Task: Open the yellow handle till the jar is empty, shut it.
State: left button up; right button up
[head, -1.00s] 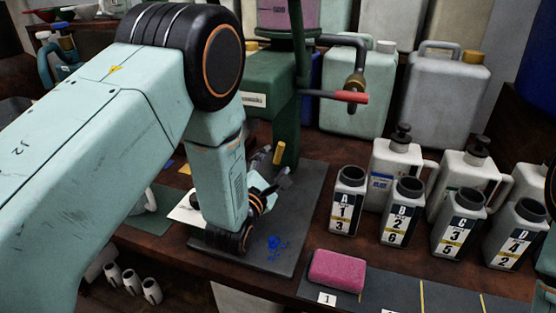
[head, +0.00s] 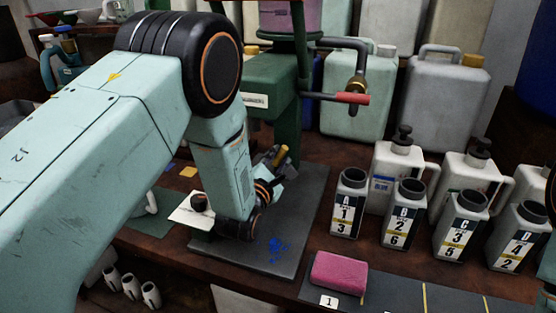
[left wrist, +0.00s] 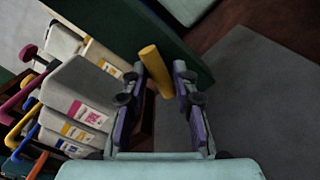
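The yellow handle (head: 282,155) sticks up beside the green stand's post in the head view. In the left wrist view the yellow handle (left wrist: 155,70) slants between my left fingertips. My left gripper (head: 270,165) is at the handle; in the left wrist view its fingers (left wrist: 160,85) stand apart on either side of it, with small gaps, so it looks open. A vessel with pink contents (head: 288,18) sits on top of the green stand (head: 270,85), cut off by the picture's top; its level cannot be told. My right gripper is not in view.
A red-handled valve (head: 351,98) juts from a pipe right of the stand. A dark mat (head: 300,215) with blue stains lies under my gripper. A white card (head: 186,213) bears a dark cap. Labelled bottles (head: 347,205) and a pink sponge (head: 339,270) stand to the right.

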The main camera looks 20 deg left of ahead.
pick_arm(q)
grip_shut()
jog(key=shift+m, duration=0.3)
jog(key=shift+m+p, duration=0.65)
jog(key=shift+m, duration=0.35)
jog(key=m+p, duration=0.1)
jog(key=m, duration=0.2)
jog(key=shift+m, duration=0.3)
jog(key=m+p, duration=0.1)
jog(key=m, duration=0.3)
jog(key=shift+m, duration=0.3)
jog(key=shift+c, duration=2)
grip_release()
jog(key=shift+m+p, duration=0.65)
jog(key=shift+m, duration=1.45)
jog(key=o, duration=1.1)
jog(key=shift+o, duration=0.2)
jog(key=shift+s, duration=0.1)
